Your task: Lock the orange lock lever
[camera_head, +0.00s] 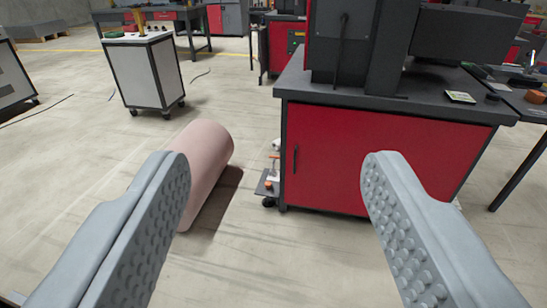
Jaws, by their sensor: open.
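My gripper (277,165) is open and empty, with its two grey studded fingers wide apart in the foreground. Between and beyond the fingers, low at the left side of a red cabinet (375,158), is a small dark bracket or plate close to the floor. Small orange parts (268,185) show on it, with another orange-red bit just above. They are too small to tell whether one is the lock lever or how it is set. My fingers are well short of them and touch nothing.
A pinkish cylinder (205,160) lies on the floor left of the cabinet. A dark machine (345,45) stands on the cabinet. A side table at right carries an orange round part (535,97). A white wheeled cart (152,75) stands at back left.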

